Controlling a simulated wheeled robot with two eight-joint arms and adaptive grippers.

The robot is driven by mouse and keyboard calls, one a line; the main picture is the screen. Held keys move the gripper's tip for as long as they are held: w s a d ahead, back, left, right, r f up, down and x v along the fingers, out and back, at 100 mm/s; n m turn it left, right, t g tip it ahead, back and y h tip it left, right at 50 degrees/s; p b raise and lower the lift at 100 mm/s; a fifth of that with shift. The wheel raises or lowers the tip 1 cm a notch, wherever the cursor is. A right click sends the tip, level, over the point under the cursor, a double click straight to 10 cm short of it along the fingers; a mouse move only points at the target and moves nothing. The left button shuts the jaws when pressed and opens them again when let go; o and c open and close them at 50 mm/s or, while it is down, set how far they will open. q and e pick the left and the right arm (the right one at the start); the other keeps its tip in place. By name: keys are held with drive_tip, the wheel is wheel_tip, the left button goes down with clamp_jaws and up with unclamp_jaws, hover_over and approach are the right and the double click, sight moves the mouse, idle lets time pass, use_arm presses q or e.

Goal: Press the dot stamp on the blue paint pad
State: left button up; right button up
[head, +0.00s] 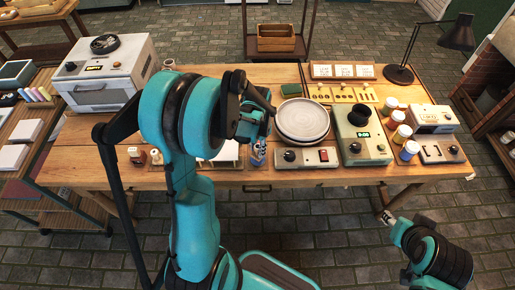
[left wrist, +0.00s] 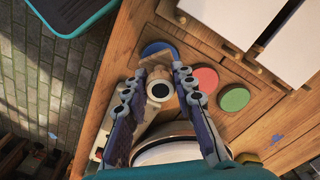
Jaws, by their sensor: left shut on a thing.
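The dot stamp (left wrist: 158,74), a light wooden piece with a dark round end, is held between the two fingers of my left gripper (left wrist: 162,92). In the head view my left gripper (head: 258,148) is over the front of the table, left of the turntable, and my arm hides much around it. The blue paint pad (left wrist: 160,48) is a round disc just beyond the stamp in the left wrist view, partly hidden by it. I cannot tell whether they touch. My right gripper (head: 387,217) is low at the right, off the table's front edge; its fingers are too small to read.
Red (left wrist: 206,79) and green (left wrist: 234,98) pads lie beside the blue one. A pale plate (head: 303,118) sits on the turntable. Two small stamps (head: 136,154) stand at the table's left front. A kiln-like box (head: 105,75) is back left; paint jars (head: 402,134) are at right.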

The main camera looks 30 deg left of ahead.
sight(257, 147)
use_arm(q)
drive_tip(key=shift+r+p, duration=1.75)
drive_tip(key=shift+r, duration=0.95)
drive_tip(key=shift+f, duration=0.1)
